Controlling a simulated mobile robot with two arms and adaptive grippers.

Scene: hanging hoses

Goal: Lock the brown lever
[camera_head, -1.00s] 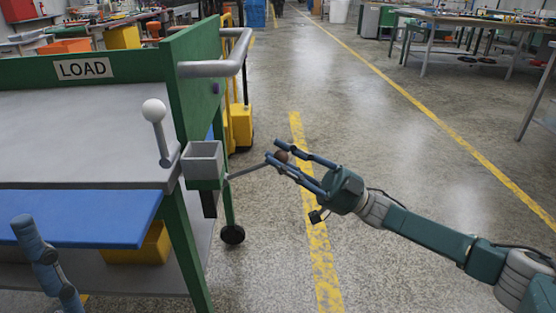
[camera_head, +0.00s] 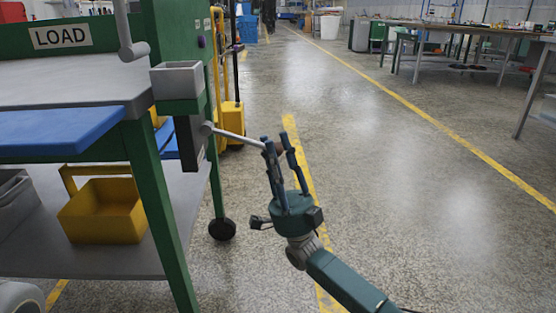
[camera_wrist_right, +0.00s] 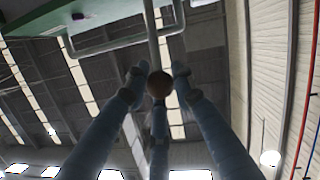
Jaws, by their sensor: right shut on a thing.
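The brown lever is a thin grey rod (camera_head: 238,138) with a brown ball knob (camera_wrist_right: 160,84). Its rod starts from a pivot on the side of the green LOAD cart, below a small grey box, and slopes slightly down to the right. My right gripper (camera_head: 276,142) is shut on the brown knob, with its fingers pointing up around it. In the right wrist view the knob sits between the blue fingertips, and the rod runs up and away. In the head view the fingers mostly hide the knob. My left gripper is out of view.
The green cart (camera_head: 165,140) stands at left with a blue panel (camera_head: 60,130) and a yellow bin (camera_head: 103,212) on its lower shelf. Another grey lever (camera_head: 124,28) rises out of frame. The small grey box (camera_head: 177,80) sticks out. Open floor lies to the right.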

